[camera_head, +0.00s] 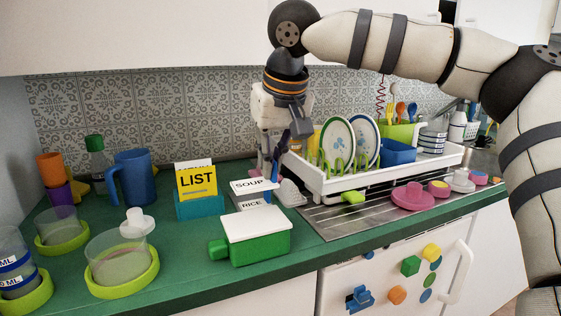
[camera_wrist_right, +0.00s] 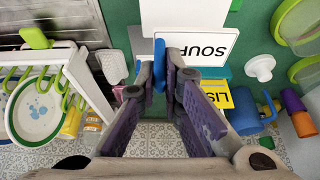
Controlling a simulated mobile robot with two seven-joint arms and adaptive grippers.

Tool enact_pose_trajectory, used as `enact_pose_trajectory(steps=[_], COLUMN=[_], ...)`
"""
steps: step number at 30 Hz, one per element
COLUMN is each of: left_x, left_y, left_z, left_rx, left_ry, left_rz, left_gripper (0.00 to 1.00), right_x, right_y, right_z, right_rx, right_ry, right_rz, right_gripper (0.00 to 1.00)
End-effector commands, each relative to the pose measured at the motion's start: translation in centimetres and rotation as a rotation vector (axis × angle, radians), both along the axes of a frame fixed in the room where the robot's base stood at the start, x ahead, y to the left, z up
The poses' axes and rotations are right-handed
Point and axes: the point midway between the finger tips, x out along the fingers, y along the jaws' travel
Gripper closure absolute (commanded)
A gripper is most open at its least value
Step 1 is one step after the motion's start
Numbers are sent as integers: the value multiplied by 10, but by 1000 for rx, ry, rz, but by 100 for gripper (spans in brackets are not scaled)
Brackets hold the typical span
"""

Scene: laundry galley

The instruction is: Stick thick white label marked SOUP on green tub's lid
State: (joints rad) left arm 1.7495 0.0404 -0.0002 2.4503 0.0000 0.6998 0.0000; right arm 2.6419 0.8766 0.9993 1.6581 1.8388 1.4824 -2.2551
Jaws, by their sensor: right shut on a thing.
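The thick white SOUP label (camera_head: 253,186) is just behind the green tub, above a RICE label (camera_head: 251,205). The label's lettering also shows in the right wrist view (camera_wrist_right: 208,50), partly hidden by the fingers. The green tub (camera_head: 260,249) stands in front on the counter, and its white lid (camera_head: 257,223) is bare on top. The lid also shows at the top of the wrist view (camera_wrist_right: 185,12). My left gripper is not in view.
A yellow LIST card in a teal holder (camera_head: 200,206) stands left of the labels. The white dish rack (camera_head: 335,183) with plates is close on the right. Clear cups in green rings (camera_head: 125,290) and a blue mug (camera_head: 135,176) stand at left.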

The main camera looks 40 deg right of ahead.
Motion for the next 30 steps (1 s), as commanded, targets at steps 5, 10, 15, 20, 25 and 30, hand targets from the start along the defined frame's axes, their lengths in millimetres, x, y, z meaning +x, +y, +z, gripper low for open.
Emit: enact_pose_trajectory(steps=[5, 10, 15, 20, 25, 30], left_x=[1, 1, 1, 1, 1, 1], left_y=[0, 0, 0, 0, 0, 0], left_z=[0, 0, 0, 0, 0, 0], left_rx=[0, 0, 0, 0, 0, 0], left_ry=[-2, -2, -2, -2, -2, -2], left_rz=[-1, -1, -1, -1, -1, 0], left_gripper=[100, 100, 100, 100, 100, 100], right_x=[1, 1, 2, 1, 1, 1], right_y=[0, 0, 0, 0, 0, 0], right_z=[0, 0, -9, -29, -47, -56], right_rx=[0, 2, 1, 1, 0, 2], right_ry=[0, -1, 0, 2, 1, 0], right_rz=[0, 1, 0, 1, 0, 1], right_gripper=[100, 100, 100, 100, 100, 100])
